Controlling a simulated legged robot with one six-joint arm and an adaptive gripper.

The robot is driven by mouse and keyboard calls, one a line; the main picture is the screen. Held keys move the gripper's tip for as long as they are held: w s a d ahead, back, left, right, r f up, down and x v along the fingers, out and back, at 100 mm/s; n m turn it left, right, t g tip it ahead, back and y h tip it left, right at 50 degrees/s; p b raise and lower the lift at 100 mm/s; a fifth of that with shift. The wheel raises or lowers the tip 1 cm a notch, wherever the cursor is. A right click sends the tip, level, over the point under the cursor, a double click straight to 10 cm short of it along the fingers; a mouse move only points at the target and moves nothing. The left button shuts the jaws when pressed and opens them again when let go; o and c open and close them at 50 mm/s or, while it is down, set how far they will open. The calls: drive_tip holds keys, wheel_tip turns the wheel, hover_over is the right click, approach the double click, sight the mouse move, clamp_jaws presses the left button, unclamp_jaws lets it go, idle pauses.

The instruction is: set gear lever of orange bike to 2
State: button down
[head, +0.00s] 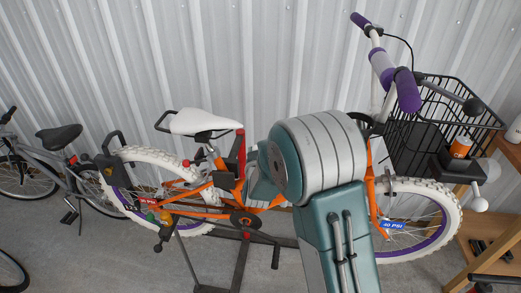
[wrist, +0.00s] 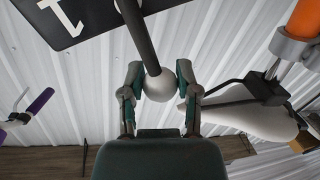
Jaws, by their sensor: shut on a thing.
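The orange bike (head: 190,185) stands side-on by the wall, with a white saddle and purple grips. In the wrist view a dark lever rod ends in a white ball knob (wrist: 158,90). My gripper (wrist: 158,80) has a finger on each side of this knob and is closed on it. A black plate (wrist: 85,18) beside the rod carries a white mark like a 1, partly cut off by the frame edge. My arm hides the middle of the bike in the head view, and the gripper and held knob cannot be seen there.
The white saddle (wrist: 255,118) and the orange tube (wrist: 305,18) are close on the right of the wrist view. A black basket (head: 440,112) is at the bike's front. A grey bike (head: 65,165) stands left. A wooden shelf (head: 485,225) stands right.

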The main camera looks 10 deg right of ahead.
drive_tip(key=shift+w+r, duration=0.15)
drive_tip(key=shift+c, duration=1.6)
unclamp_jaws()
drive_tip(key=s+a, duration=0.2)
drive_tip(key=s, duration=0.9)
drive_tip(key=shift+s+r, duration=0.4)
drive_tip(key=shift+r, duration=0.1)
